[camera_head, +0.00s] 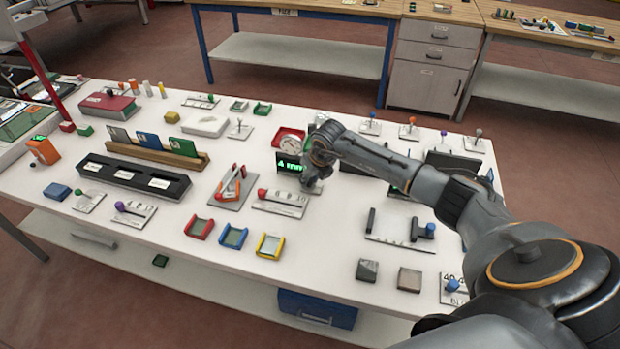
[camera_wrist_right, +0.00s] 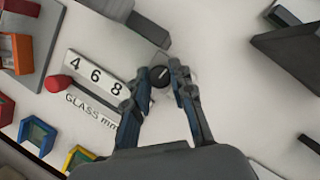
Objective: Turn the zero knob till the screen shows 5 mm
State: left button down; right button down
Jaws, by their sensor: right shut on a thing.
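The small dark screen (camera_head: 287,163) stands near the middle of the white table and shows green text that reads as 4 mm. My right gripper (camera_head: 313,182) is just to the right of the screen, pointing down. In the right wrist view the dark round zero knob (camera_wrist_right: 160,75), with a pale mark on its top, sits between the fingertips of my right gripper (camera_wrist_right: 163,81). The gripper is shut on the knob. In the head view the knob is hidden by the gripper. My left gripper is in neither view.
A GLASS mm scale plate (camera_wrist_right: 95,85) with 4, 6, 8 and a red-knobbed lever (camera_wrist_right: 57,83) lies close to the gripper. A plate with dark uprights (camera_head: 400,228) lies right of the gripper.

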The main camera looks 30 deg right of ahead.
jog(key=shift+a+m+h+b, duration=0.15)
jog(key=shift+m+h+b, duration=0.65)
jog(key=shift+m, duration=1.4)
jog(key=c, duration=1.1)
grip_release()
jog(key=shift+c, duration=0.2)
jog(key=shift+r, duration=0.1)
jog(key=v, duration=1.1)
jog(key=shift+r, duration=0.4)
jog(key=shift+a, duration=0.1)
